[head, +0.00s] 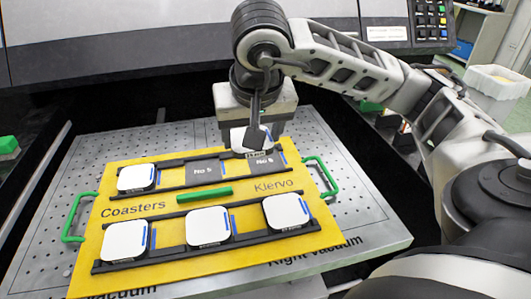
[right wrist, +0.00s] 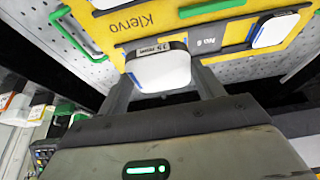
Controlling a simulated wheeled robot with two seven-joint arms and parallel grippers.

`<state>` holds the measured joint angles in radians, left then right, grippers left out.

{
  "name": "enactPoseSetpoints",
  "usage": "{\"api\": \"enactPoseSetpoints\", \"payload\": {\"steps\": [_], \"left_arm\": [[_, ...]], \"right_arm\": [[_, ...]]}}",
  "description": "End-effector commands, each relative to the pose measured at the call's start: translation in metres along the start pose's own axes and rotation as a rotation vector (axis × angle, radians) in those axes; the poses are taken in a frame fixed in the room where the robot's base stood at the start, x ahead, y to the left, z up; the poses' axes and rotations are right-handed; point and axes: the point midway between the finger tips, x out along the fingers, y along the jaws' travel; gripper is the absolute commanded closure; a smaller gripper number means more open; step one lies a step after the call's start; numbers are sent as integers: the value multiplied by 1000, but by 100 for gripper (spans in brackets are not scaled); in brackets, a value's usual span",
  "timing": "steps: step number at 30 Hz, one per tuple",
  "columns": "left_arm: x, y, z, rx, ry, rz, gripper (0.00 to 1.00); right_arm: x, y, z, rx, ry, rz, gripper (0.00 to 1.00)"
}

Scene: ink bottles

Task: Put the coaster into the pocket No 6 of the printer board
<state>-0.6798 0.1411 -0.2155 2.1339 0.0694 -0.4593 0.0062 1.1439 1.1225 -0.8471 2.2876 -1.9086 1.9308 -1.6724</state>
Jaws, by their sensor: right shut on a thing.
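My right gripper (head: 252,136) is shut on a white coaster (head: 238,140) with a dark printed edge. It holds the coaster above the back row of the yellow printer board (head: 165,205). In the right wrist view the same coaster (right wrist: 160,71) sits between the two fingers. Pocket No 6 (head: 264,162) is the dark recess at the right end of the back row, empty where it shows and partly covered by the gripper. Pocket No 5 (head: 207,171) beside it is empty. My left gripper is not in view.
A coaster (head: 136,177) lies in the back row's left pocket. Coasters fill the front row: left (head: 126,241), middle (head: 207,225) and right (head: 285,211). Green handles stand up at the board's left (head: 78,218) and right (head: 322,174); a green bar (head: 204,194) lies between rows.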

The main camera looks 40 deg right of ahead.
Motion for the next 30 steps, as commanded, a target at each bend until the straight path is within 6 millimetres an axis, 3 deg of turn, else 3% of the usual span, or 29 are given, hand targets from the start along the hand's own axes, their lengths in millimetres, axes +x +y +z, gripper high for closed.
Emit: {"api": "enactPoseSetpoints", "payload": {"steps": [4, 10, 19, 24, 30], "left_arm": [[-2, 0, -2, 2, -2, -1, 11], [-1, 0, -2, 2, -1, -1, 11], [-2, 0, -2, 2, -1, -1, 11], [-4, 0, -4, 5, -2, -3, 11], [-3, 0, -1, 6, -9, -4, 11]], "right_arm": [[27, 22, -25, 6, -1, 7, 60], [70, 35, -33, 0, -1, 3, 60], [98, 44, -40, 0, 0, 2, 60], [120, 43, -30, -4, 0, 0, 60], [125, 43, -28, -2, 3, -2, 60]]}}
